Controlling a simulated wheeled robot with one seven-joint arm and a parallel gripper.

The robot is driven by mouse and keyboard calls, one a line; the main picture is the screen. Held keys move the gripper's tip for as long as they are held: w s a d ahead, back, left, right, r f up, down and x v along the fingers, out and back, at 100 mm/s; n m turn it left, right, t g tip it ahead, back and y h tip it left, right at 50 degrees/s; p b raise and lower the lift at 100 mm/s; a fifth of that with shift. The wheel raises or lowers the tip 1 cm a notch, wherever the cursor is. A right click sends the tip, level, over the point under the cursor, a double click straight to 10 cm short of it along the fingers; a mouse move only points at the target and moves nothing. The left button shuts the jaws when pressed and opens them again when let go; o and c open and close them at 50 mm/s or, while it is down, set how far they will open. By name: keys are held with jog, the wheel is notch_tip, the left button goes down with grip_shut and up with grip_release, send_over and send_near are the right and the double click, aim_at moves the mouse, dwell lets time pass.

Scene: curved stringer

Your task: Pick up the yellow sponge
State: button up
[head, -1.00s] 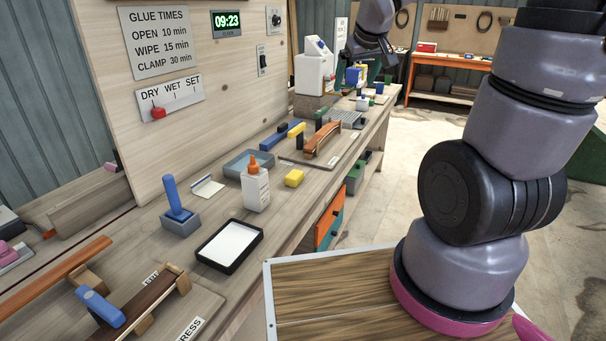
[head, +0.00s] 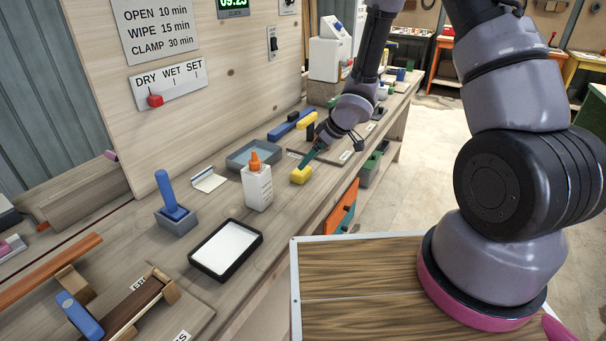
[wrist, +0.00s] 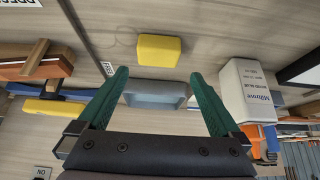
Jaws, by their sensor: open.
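The yellow sponge (head: 301,174) lies on the workbench, just right of the white glue bottle with the orange cap (head: 257,186). In the wrist view the sponge (wrist: 159,50) is a yellow block beyond the fingertips, in line with the gap between them. My gripper (wrist: 157,76) has two green fingers, spread apart and empty. In the head view my gripper (head: 306,160) hangs at the sponge's upper right side, very close to it. Whether a finger touches the sponge cannot be told.
The glue bottle (wrist: 247,90) stands close to the right finger in the wrist view. A grey-blue tray (head: 240,157) lies behind the bottle. A black-rimmed white tray (head: 225,262) and a blue-handled tool in a grey holder (head: 176,213) stand nearer. The bench's front edge is close to the sponge.

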aim_at(301, 174)
jog(key=x, duration=0.7)
jog(key=shift+w+d+f, duration=0.1)
jog(key=shift+w+f, duration=0.05)
jog(key=shift+f, duration=0.2)
jog(key=c, duration=1.1)
